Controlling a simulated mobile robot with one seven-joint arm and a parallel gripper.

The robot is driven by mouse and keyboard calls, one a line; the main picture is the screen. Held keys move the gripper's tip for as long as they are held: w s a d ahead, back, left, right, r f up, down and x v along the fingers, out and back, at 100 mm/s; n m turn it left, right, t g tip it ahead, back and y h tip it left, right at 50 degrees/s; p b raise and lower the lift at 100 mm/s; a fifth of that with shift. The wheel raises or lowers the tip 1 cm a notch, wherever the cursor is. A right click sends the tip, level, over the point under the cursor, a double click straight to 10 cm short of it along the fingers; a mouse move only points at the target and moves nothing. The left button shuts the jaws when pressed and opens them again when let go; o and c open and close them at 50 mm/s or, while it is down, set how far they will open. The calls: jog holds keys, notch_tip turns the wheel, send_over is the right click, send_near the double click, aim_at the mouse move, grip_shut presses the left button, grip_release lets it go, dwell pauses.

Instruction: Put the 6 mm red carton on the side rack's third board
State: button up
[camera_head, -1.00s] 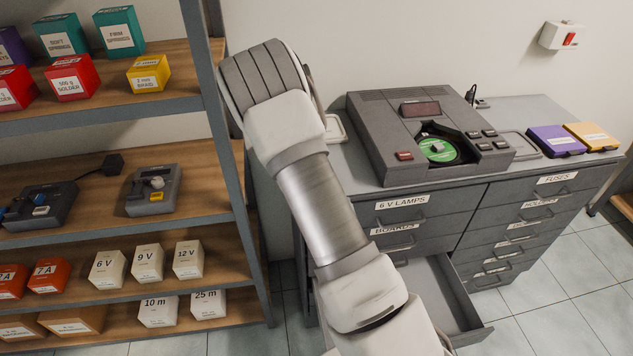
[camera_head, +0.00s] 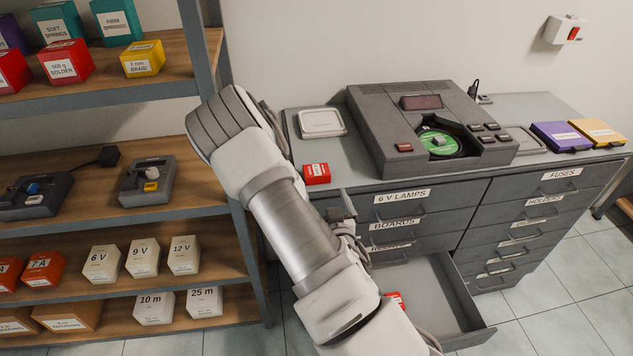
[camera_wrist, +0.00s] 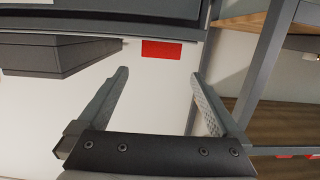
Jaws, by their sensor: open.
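A small red carton (camera_head: 317,173) with a white label lies on the grey cabinet top, at its left end; the label is too small to read. A second red item (camera_head: 395,300) shows partly past my arm at the open drawer. In the wrist view a plain red face (camera_wrist: 161,50) lies beyond the fingertips, roughly centred between them; I cannot tell which red item it is. My gripper (camera_wrist: 160,76) is open, with nothing between its fingers. In the head view my arm hides it. The side rack's boards (camera_head: 150,205) stand at the left.
A grey device with a green disc (camera_head: 385,110), a pale tray (camera_head: 321,123), and purple (camera_head: 560,136) and yellow (camera_head: 598,132) cases occupy the cabinet top. An open drawer (camera_head: 440,285) juts out below. The rack holds cartons and two small devices; its middle board has bare wood.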

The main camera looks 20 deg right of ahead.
aim_at(318, 178)
jog(key=b+x, duration=0.1)
jog(key=b, duration=0.1)
jog(key=b+x, duration=0.1)
jog(key=b, duration=0.2)
jog(key=shift+a+f, duration=0.15)
jog(key=b, duration=0.4)
jog(key=shift+w+f, duration=0.15)
jog(key=shift+w, duration=0.1)
jog(key=x, duration=0.4)
jog(key=shift+w+d+r+p, duration=0.25)
jog(key=shift+w+p, duration=0.05)
jog(key=shift+w, duration=0.1)
jog(key=shift+f+p+x, duration=0.1)
jog(key=shift+p+x, duration=0.05)
jog(key=shift+x, duration=1.2)
jog(key=shift+f+p+x, duration=0.15)
jog(key=shift+x, duration=1.15)
jog(key=shift+a, duration=0.1)
jog(key=c, duration=1.4)
jog(key=shift+o, duration=0.2)
jog(key=shift+r, duration=0.2)
